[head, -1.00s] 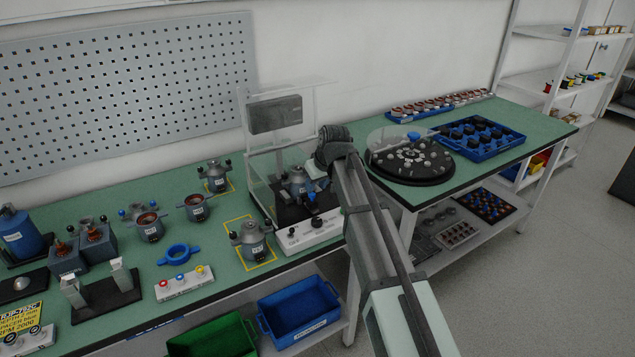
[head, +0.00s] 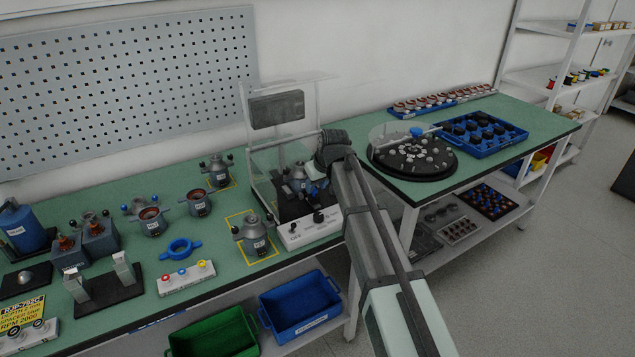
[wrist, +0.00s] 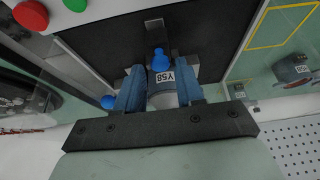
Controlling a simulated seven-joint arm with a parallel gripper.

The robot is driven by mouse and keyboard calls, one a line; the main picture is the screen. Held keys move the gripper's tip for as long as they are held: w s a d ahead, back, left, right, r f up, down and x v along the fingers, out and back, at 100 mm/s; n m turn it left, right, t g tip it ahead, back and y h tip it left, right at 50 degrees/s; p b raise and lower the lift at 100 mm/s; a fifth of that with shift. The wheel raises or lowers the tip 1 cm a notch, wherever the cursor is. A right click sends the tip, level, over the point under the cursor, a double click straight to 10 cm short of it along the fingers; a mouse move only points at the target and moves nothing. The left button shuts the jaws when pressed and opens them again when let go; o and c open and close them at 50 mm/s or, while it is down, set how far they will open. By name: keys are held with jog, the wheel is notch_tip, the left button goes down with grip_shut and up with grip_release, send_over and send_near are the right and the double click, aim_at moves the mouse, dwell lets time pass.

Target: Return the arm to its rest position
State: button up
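My arm reaches in from the lower right of the head view to the clear-walled test box (head: 262,150) on the bench. My gripper (wrist: 160,92) is low inside the box in the wrist view, its two blue fingers standing apart. In the head view this grey housing (head: 298,178) stands in the box, just left of my wrist. Contact between fingers and housing cannot be made out.
The box's front panel (head: 308,230) has knobs close below my gripper. Another housing (head: 255,238) stands on a yellow-outlined square at left. A round dark turntable (head: 412,160) and a blue tray (head: 486,150) lie to the right. Blue (head: 300,303) and green (head: 213,335) bins sit below.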

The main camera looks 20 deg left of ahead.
jog(key=shift+x, duration=0.9)
jog(key=shift+c, duration=0.2)
jog(key=c, duration=0.5)
jog(key=shift+o, duration=0.2)
